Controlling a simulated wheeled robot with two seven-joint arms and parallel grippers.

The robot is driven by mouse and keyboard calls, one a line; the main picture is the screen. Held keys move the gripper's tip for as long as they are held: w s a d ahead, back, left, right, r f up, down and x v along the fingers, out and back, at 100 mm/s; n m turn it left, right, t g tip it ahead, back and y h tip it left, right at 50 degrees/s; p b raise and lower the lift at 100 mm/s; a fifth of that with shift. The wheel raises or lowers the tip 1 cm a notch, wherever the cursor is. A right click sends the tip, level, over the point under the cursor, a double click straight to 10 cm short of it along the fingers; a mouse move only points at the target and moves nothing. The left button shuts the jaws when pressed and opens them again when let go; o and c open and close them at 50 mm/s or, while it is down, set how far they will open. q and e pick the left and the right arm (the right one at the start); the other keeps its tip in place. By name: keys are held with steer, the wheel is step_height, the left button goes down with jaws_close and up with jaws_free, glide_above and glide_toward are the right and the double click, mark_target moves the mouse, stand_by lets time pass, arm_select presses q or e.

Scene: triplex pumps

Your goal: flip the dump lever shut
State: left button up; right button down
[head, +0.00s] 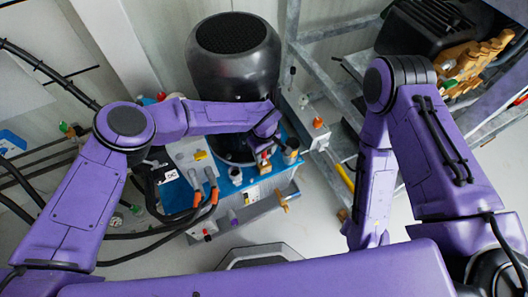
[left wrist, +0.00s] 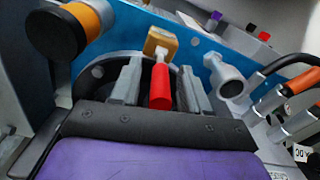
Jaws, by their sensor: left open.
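The lever (left wrist: 160,86) has a red grip and joins a yellow-brass block (left wrist: 161,42) on the blue panel. I take this to be the dump lever; no label shows. My left gripper (left wrist: 158,84) is open, with one grey finger on each side of the red grip. A gap shows on both sides, so the fingers do not appear to clamp it. In the head view my left gripper (head: 267,138) is at the blue pump unit (head: 262,188), below the dark tank, and largely covers the lever. My right gripper is not in view.
A dark round tank (head: 235,75) stands behind the unit. An orange-and-black knob (left wrist: 70,30) and a grey round fitting (left wrist: 226,80) flank my left fingers. Orange-ended hose connectors (head: 212,195) and black cables lie left of the unit. Grey metal framing (head: 325,80) stands to the right.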

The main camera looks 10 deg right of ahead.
arm_select(q)
jaws_close()
steer(key=shift+s, duration=0.1)
steer(key=shift+s+d+r+t+p, duration=0.1)
steer(key=shift+s+d+t+p, duration=0.1)
steer(key=shift+s+t+p, duration=0.45)
steer(key=shift+s+d+f+t+y, duration=0.15)
steer(key=shift+s+f+t+y, duration=0.2)
steer(key=shift+t, duration=0.55)
steer(key=shift+s+d+f+t+y, duration=0.15)
steer(key=shift+s+t+y, duration=0.3)
steer(key=shift+t, duration=0.4)
steer(key=shift+s+d+f+t+y, duration=0.15)
steer(key=shift+s+f+t+y, duration=0.25)
steer(key=shift+t, duration=0.5)
steer(key=shift+r, duration=0.15)
jaws_free()
